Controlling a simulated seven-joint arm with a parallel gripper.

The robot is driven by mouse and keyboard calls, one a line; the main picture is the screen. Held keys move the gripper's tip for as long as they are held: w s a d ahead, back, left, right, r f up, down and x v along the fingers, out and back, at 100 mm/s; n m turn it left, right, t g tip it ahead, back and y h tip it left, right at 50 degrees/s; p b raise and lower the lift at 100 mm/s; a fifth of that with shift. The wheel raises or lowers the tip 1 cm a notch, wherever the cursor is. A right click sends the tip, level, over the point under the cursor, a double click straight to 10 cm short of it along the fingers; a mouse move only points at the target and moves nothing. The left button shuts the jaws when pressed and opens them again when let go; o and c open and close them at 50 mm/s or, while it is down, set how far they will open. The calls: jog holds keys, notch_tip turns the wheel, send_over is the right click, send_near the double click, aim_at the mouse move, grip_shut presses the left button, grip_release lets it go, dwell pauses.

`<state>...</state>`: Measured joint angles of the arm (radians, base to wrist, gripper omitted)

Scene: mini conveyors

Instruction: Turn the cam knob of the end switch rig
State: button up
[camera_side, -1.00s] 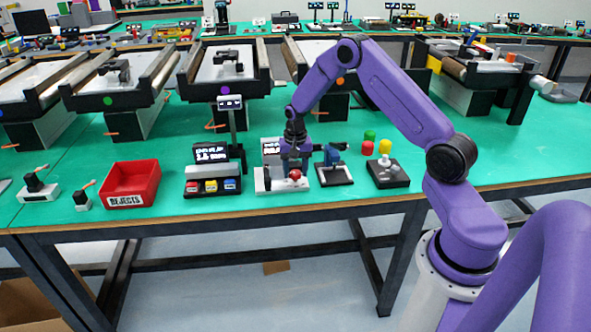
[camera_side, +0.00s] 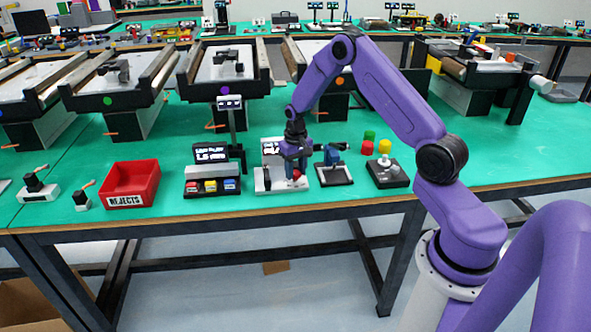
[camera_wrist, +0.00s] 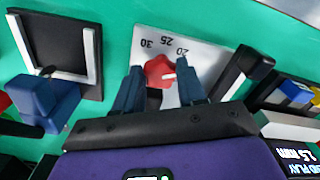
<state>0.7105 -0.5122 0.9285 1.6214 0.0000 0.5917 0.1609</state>
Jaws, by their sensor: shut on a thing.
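The red cam knob (camera_wrist: 160,71) sits on a white plate with printed marks 20, 25 and 30 in the wrist view. A white pointer line on the knob lies near the 20 mark. My gripper (camera_wrist: 160,88) is shut on the knob, with one dark blue finger on each side of it. In the side view my gripper (camera_side: 295,176) reaches down over the white base (camera_side: 264,186) of the rig. There, the fingers partly hide the knob.
A display unit with coloured buttons (camera_side: 211,186) stands to the left. A red rejects bin (camera_side: 131,184) is farther left.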

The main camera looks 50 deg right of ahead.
aim_at(296, 173)
jog(key=shift+d+n, duration=0.1)
jog(key=shift+n, duration=1.9)
jog(key=o, duration=1.1)
notch_tip(296, 173, up, 18)
jog(key=shift+f, duration=0.25)
